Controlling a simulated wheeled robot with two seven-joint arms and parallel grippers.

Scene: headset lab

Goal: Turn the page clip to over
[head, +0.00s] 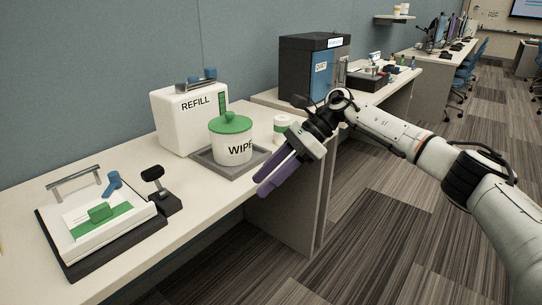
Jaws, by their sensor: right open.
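A black-edged board (72,254) with a white page (85,225) lies on the desk at the left. On it are a green block (100,212), a blue lever-like piece (113,183) at the back right and a grey bar handle (75,183) at the back. The blue piece is probably the page clip; I cannot tell for sure. It stands tilted at the page's back corner. My right gripper (264,188), with purple fingers, is open and empty over the desk's front edge, well right of the board. My left gripper is not in view.
A small black stand (162,202) is just right of the board. A white WIPE tub (232,147) with a green lid sits on a grey tray (232,171) near my right gripper. Desk front is clear.

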